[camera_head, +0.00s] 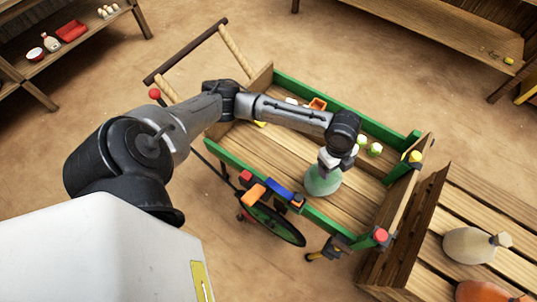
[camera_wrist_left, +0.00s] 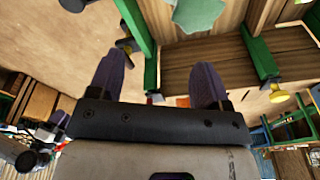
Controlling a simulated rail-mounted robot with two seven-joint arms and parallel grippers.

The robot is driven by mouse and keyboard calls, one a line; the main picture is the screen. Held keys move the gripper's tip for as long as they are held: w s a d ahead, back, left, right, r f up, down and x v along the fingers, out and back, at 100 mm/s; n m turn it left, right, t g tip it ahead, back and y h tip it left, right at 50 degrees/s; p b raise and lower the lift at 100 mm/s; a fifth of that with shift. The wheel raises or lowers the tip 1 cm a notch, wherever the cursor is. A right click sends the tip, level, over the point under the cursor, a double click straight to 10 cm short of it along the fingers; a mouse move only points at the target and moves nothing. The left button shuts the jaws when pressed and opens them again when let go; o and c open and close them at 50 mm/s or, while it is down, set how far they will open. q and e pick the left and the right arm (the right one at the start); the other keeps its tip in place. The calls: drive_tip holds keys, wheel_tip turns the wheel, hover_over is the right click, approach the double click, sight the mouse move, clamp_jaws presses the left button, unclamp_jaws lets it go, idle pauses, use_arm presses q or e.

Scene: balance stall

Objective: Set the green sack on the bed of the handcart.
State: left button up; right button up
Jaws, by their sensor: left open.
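The green sack (camera_head: 323,181) is in the handcart, on the bed's planks near the green side rail, below my left wrist. The sack also shows at the top edge of the left wrist view (camera_wrist_left: 198,12), beyond the fingertips. The handcart (camera_head: 262,150) has a plank bed, green rails and a wheel on its near side. My left gripper (camera_wrist_left: 160,65) is open, with its dark fingers apart and nothing between them. In the head view the wrist hides its fingers and part of the sack's top. My right gripper is not in view.
Several small items, including an orange block (camera_head: 317,103) and pale green pieces (camera_head: 375,149), lie along the bed's far side. A slatted wooden stand (camera_head: 455,215) with a beige sack (camera_head: 470,245) and an orange one adjoins the cart's right end. Shelves stand at the back.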

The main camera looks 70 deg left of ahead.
use_arm(q)
drive_tip(key=s+d+f+n+t+h, duration=0.15)
drive_tip(key=s+d+f+n, duration=0.35)
drive_tip(key=s+d, duration=0.55)
drive_tip(key=s+a+n+y, duration=0.1)
drive_tip(key=s+a+n, duration=0.2)
drive_tip(key=s, duration=0.3)
drive_tip(key=s+a+n+t+y, duration=0.1)
drive_tip(key=s+a+n+y, duration=0.1)
drive_tip(key=s+n, duration=0.4)
drive_tip(key=shift+s+a+f, duration=0.2)
drive_tip(key=shift+a+f, duration=0.2)
drive_tip(key=shift+a, duration=0.35)
wheel_tip(320, 180, up, 40)
drive_tip(key=p, duration=3.9)
drive_tip(key=shift+f+p, duration=0.2)
drive_tip(key=shift+p, duration=0.15)
